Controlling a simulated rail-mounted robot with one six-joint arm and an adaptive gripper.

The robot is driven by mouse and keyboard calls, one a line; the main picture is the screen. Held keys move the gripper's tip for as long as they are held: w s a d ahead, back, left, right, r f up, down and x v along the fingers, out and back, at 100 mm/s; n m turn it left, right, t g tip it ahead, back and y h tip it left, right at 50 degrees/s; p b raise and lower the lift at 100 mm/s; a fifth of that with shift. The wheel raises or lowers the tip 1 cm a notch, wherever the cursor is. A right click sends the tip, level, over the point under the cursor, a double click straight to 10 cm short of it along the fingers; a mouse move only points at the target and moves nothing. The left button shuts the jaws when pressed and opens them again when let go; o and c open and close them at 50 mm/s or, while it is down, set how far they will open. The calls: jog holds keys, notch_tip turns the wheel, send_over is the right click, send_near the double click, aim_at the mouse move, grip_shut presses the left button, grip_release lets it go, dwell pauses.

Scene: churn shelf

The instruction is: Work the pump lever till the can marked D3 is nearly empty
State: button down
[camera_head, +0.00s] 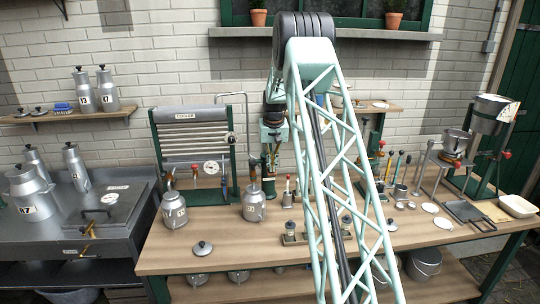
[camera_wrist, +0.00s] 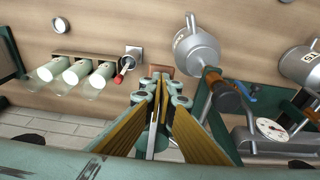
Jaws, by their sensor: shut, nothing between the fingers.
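My gripper (camera_wrist: 160,78) is shut and empty in the wrist view, pointing at the bench top. In the head view my arm hides part of it. A second labelled can (camera_head: 174,211) stands further left, also at the wrist view's right edge (camera_wrist: 304,62). I cannot read D3 surely on either, nor see any liquid level.
A ribbed cooler (camera_head: 193,142) with a round dial stands behind the cans. Glass jars (camera_wrist: 72,74) in a rack and a red-tipped switch (camera_wrist: 124,70) are left of my fingers in the wrist view. A loose lid (camera_head: 202,248) lies at the bench front.

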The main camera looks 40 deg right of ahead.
jog(key=shift+s+b+x, duration=0.1)
jog(key=shift+b+x, duration=0.2)
jog(key=shift+x, duration=0.4)
jog(key=shift+s+b+x, duration=0.15)
jog(key=shift+b+x, duration=0.1)
jog(key=shift+x, duration=0.4)
jog(key=w+d+p+v, duration=0.1)
jog(key=p+v, duration=0.3)
jog(key=v, duration=0.6)
jog(key=shift+w+r+p, duration=0.4)
jog(key=shift+r, duration=0.05)
jog(key=shift+f, duration=0.15)
dwell(2.8)
dwell(0.6)
